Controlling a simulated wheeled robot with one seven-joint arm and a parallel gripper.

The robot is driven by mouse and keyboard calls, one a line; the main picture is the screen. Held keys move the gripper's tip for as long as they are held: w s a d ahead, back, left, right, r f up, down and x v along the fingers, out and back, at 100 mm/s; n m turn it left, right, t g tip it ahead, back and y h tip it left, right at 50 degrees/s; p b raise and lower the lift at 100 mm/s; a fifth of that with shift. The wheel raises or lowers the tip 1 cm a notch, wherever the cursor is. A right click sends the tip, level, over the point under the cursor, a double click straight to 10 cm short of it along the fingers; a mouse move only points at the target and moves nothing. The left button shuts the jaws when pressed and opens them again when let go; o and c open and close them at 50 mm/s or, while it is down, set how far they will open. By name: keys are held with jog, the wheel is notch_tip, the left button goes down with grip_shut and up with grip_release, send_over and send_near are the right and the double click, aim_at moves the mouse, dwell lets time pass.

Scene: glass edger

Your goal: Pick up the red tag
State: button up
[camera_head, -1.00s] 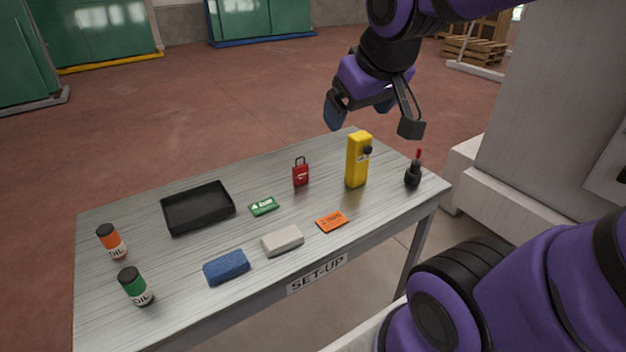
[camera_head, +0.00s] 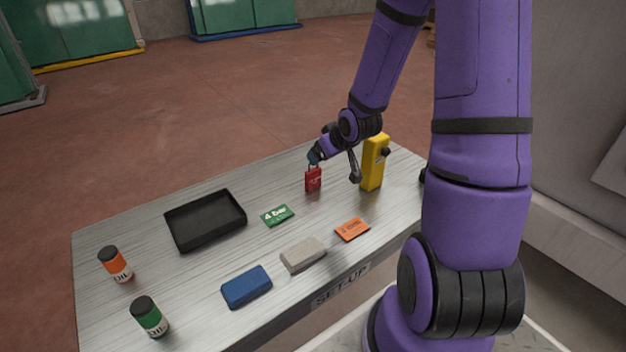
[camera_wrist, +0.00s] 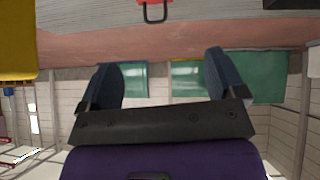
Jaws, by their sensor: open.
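The red tag (camera_head: 313,181) is a small red padlock-like block with a dark loop on top. It stands upright on the grey table (camera_head: 130,228), left of the yellow device. In the wrist view its red body (camera_wrist: 150,3) is cut by the top edge, and its loop points down towards my fingers. My gripper (camera_head: 315,158) is beside the loop in the head view. In the wrist view its two blue fingers (camera_wrist: 161,72) are wide apart with nothing between them. The loop lies beyond the fingertips, not between them.
The yellow device (camera_head: 374,162) stands close to the right of the tag. A green card (camera_head: 277,215), an orange card (camera_head: 352,229), a grey block (camera_head: 303,254), a blue block (camera_head: 246,287), a black tray (camera_head: 240,222) and two oil bottles (camera_head: 148,317) lie nearer or left.

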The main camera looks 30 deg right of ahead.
jog(key=t+y, duration=0.1)
send_near(314, 171)
jog(key=shift+m, duration=0.3)
jog(key=shift+x, duration=5.55)
jog(key=shift+s+f, duration=0.1)
jog(key=c, duration=1)
